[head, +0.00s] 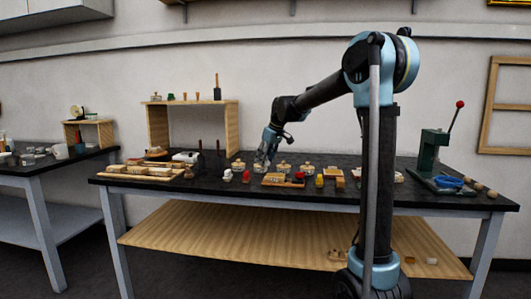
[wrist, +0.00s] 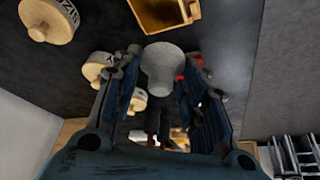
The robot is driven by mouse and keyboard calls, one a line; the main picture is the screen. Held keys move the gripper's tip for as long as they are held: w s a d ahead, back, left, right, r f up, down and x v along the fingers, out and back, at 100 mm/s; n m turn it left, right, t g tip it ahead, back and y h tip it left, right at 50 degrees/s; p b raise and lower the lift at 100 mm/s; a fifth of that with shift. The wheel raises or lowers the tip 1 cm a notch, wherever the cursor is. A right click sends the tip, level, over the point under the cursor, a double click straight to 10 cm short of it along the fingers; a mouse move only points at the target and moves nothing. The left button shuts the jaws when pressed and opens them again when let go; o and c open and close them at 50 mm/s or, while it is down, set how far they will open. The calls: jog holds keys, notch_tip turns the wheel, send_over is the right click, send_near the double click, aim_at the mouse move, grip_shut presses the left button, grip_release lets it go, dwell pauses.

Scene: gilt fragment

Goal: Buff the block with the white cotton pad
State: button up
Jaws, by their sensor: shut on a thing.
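My gripper (wrist: 158,92) is shut on a pale, rounded, whitish-grey thing (wrist: 165,66), which looks like the white cotton pad. It sits between the fingertips and flares at its upper end. In the head view my gripper (head: 265,160) is low over the middle of the dark bench, and what it holds is too small to make out there. A wooden piece with a golden-brown face (wrist: 165,12) lies just beyond the held thing in the wrist view. I cannot tell for sure whether it is the block.
Several jars with wooden lids stand on the bench (head: 420,198), one large lid (wrist: 48,20) showing at the wrist view's upper left. Pale wooden boards (head: 140,172) lie at the left. A wooden shelf (head: 158,130) stands behind. A green press (head: 430,155) stands at the right.

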jog(key=shift+r, duration=1.9)
